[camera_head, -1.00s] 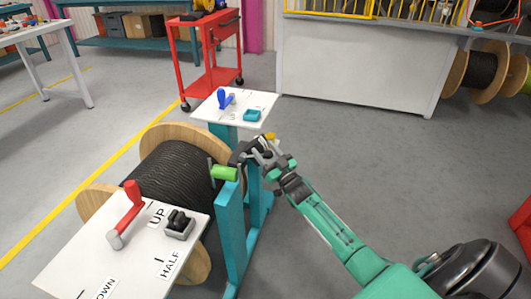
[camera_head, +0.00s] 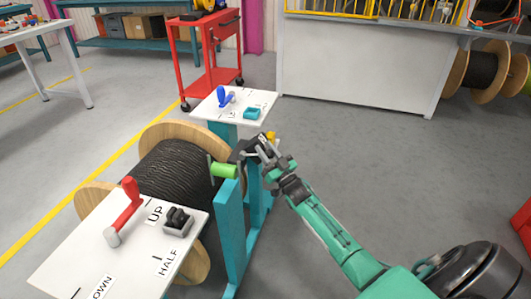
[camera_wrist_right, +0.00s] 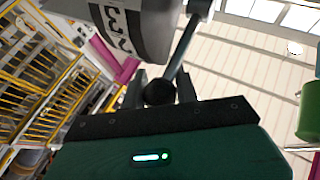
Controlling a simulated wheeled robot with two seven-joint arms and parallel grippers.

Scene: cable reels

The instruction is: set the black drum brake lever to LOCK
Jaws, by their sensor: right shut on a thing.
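The black drum (camera_head: 180,170) is a reel of black cable with wooden flanges, standing left of a teal stand. My right gripper (camera_head: 262,148) is at the top of this stand, beside a dark brake housing. In the right wrist view, the brake lever (camera_wrist_right: 183,50) is a thin grey rod with a black ball knob (camera_wrist_right: 159,92). The knob sits between the fingers of my right gripper (camera_wrist_right: 160,88), which is shut on it. A grey drum-shaped part with a partly seen label (camera_wrist_right: 118,28) is close by. The lever's setting cannot be read. My left gripper is out of view.
A green handle (camera_head: 223,170) sticks out beside the stand. A white panel (camera_head: 70,255) with a red lever (camera_head: 126,210) and UP and HALF marks is in front. A second panel with a blue lever (camera_head: 222,97) is behind. Open floor lies to the right.

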